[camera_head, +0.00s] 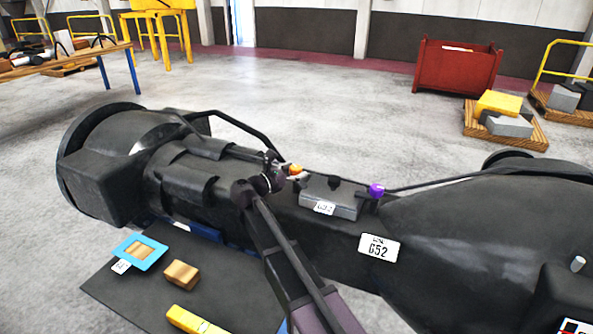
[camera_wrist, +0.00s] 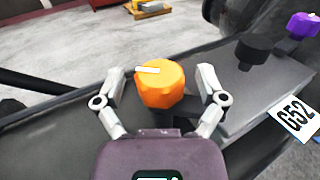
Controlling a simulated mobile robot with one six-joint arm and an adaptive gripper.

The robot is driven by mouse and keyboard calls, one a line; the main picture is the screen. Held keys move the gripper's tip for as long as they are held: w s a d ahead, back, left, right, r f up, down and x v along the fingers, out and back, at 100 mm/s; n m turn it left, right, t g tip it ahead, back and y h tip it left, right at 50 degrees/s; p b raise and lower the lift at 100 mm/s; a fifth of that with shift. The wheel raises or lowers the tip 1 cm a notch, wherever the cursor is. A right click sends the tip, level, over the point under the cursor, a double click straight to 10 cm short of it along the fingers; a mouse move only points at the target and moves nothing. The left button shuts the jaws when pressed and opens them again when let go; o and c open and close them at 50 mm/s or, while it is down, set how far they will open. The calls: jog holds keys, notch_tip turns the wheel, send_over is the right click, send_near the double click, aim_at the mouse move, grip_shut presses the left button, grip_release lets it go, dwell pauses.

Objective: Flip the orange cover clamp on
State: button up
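The orange cover clamp (camera_wrist: 161,85) is a faceted orange knob with a white bar mark on its top, pointing left in the wrist view. In the head view the orange clamp (camera_head: 295,169) shows small beside my gripper (camera_head: 288,172), on the dark casting. My gripper (camera_wrist: 160,84) has its two grey fingers apart, one on each side of the clamp. The left fingertip is close to the clamp and the right one shows a small gap. I cannot tell whether either touches.
Right of the clamp are a grey box (camera_head: 334,199), a black knob (camera_wrist: 253,48) and a purple knob (camera_head: 376,191). A dark mat (camera_head: 225,290) holds wood blocks. A red bin (camera_head: 457,68) stands far back on open floor.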

jog(key=c, duration=1.1)
jog(key=shift+s+d+n+t+y, duration=0.1)
jog(key=shift+n+t+y, duration=0.3)
jog(key=shift+t+y, duration=0.1)
jog(key=n+t+y, duration=0.2)
jog(key=n+y, duration=0.1)
jog(key=y, duration=0.1)
jog(key=shift+t, duration=0.4)
jog(key=shift+n+t+y, duration=0.45)
jog(key=shift+n+y, duration=0.6)
jog(key=shift+y, duration=0.45)
jog(key=shift+n+t+y, duration=0.45)
jog(key=shift+n+y, duration=0.6)
jog(key=shift+y, duration=0.45)
jog(key=o, duration=1.2)
